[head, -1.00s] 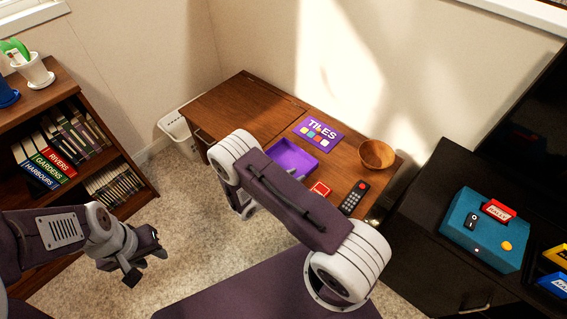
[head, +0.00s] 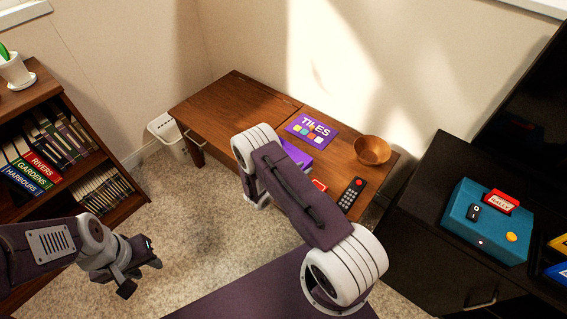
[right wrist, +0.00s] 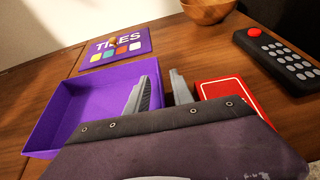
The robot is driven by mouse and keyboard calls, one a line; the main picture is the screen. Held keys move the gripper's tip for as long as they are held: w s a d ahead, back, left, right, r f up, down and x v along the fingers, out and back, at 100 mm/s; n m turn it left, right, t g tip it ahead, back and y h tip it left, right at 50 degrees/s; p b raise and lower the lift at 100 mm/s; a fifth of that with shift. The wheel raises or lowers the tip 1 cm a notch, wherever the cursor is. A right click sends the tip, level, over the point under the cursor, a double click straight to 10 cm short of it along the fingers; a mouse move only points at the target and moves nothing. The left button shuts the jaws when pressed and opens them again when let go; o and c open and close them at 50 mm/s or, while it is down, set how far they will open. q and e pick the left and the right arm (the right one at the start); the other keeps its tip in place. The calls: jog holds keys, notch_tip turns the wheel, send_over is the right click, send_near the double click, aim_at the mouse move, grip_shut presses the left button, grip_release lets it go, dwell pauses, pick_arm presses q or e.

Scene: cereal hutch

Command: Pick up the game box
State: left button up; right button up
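The game box shows as an open purple tray (right wrist: 60,125) and a flat purple panel marked TILES (right wrist: 115,47) behind it, both on the wooden desk. In the head view the TILES panel (head: 311,130) is clear, but my right arm hides most of the tray (head: 297,153). My right gripper (right wrist: 166,75) is low at the tray's right side, its two fingers apart. The left finger overlaps the tray's right edge; I cannot tell whether either finger touches the wall. My left gripper (head: 140,270) is open and empty over the carpet, away from the desk.
A red card box (right wrist: 228,95) lies just right of my right gripper. A remote (head: 352,194) and wooden bowl (head: 372,150) are further right. The desk's left part (head: 225,105) is bare. A bookshelf (head: 120,205) stands left, a dark cabinet (head: 420,220) right.

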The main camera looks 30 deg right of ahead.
grip_shut()
dwell(1.4)
